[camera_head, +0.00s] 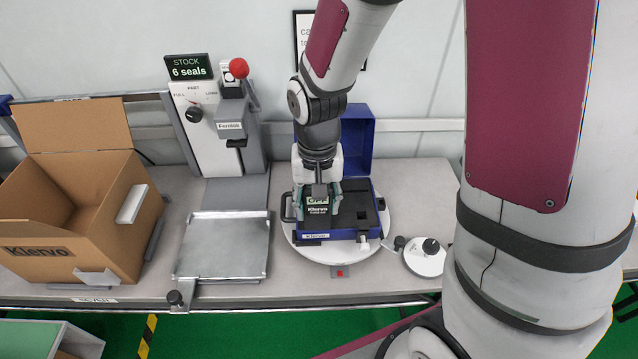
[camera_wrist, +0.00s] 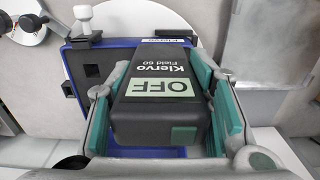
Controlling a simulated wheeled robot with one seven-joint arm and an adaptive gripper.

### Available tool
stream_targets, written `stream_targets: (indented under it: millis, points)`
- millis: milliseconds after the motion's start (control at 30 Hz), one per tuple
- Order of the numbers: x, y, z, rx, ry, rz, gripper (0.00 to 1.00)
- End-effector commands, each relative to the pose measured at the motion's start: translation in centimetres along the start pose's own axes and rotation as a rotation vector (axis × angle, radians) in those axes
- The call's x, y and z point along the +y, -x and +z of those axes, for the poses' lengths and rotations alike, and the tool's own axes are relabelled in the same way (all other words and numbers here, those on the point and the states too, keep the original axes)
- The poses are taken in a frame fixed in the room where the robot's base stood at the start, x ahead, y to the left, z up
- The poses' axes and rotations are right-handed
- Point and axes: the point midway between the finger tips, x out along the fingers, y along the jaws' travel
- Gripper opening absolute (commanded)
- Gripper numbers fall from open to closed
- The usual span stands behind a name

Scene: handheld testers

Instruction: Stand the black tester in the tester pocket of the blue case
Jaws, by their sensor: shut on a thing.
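The black tester (camera_head: 317,207) has a pale green label reading OFF and the words Klervo Field 60, clear in the wrist view (camera_wrist: 160,95). My gripper (camera_head: 318,190) is shut on it, with green finger pads on both its sides (camera_wrist: 168,110). The tester is over the left part of the open blue case (camera_head: 308,236); how deep it sits, and whether it touches the case, I cannot tell. The pocket below is mostly hidden by the tester and fingers. The case's black insert (camera_head: 356,212) shows to the right, with small openings. The blue lid (camera_head: 358,140) stands open behind.
The case sits on a round white turntable (camera_head: 372,246), with a small knobbed disc (camera_head: 425,256) to its right. A metal plate (camera_head: 222,246), a lever press with a red ball (camera_head: 238,68) and an open cardboard box (camera_head: 125,240) stand to the left.

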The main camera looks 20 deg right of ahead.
Motion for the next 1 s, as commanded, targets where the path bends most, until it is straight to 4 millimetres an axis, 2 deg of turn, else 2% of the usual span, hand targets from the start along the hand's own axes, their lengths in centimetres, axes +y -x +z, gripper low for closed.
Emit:
stream_targets:
  millis: [33,200,400,633,700,733,767,867,1000]
  points:
    - [0.1,-0.2,-1.4,0.001,-0.003,-0.001,0.14]
    - [0.5,-0.6,-5.5,0.0,-0.001,0.0,0.14]
    - [0.7,-0.9,-8.9,0.0,0.0,0.0,0.14]
    - [0.8,-1.6,-9.7,-0.002,0.002,0.0,0.14]
    - [0.8,-2.5,-9.6,-0.004,0.002,0.001,0.04]
    - [0.8,-2.9,-9.5,-0.005,0.002,0.001,0.04]
    - [0.8,-3.4,-9.5,-0.007,0.003,0.002,0.0]
    - [0.8,-4.6,-9.4,-0.007,0.003,0.002,0.0]
    - [0.9,-4.9,-9.4,-0.007,0.003,0.002,0.0]
